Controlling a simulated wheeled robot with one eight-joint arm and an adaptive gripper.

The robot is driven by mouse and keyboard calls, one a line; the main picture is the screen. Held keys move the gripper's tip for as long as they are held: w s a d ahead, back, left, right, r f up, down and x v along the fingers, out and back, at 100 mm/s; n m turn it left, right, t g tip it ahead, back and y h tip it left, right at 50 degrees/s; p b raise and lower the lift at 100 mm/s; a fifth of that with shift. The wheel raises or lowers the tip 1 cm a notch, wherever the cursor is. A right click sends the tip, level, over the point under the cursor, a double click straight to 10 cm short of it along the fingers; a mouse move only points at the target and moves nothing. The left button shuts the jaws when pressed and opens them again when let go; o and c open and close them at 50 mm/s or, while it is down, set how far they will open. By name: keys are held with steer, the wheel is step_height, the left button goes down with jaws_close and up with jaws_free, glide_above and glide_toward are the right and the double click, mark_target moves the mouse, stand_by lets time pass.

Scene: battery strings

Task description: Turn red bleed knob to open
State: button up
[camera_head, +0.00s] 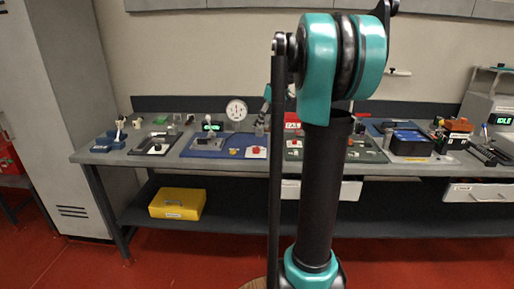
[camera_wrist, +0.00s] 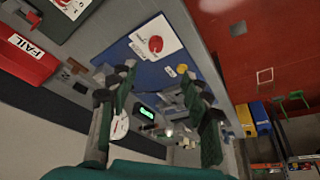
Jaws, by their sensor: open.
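A round red knob (camera_wrist: 155,44) sits on a white plate on the blue panel (camera_wrist: 125,55) in the wrist view. In the head view the red knob (camera_head: 256,149) is at the right part of the blue panel (camera_head: 200,150), just left of my arm. My gripper (camera_wrist: 160,112) is open, its two dark green fingers spread apart with nothing held between them. The knob lies beyond the fingertips, apart from them. The green display (camera_wrist: 146,113) and a round gauge (camera_wrist: 120,127) show between and beside the fingers. In the head view my arm hides part of the bench.
A small yellow knob (camera_wrist: 182,69) is on the same panel. A red FAIL bin (camera_wrist: 28,58) stands at the left of the wrist view. In the head view, the gauge (camera_head: 236,110) stands upright behind the panel. A yellow box (camera_head: 176,203) is on the lower shelf.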

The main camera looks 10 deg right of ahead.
glide_toward(256, 148)
steer(key=x, duration=0.8)
steer(key=shift+w+f, duration=0.1)
steer(key=shift+f, duration=0.25)
steer(key=shift+c, duration=0.4)
jaws_close()
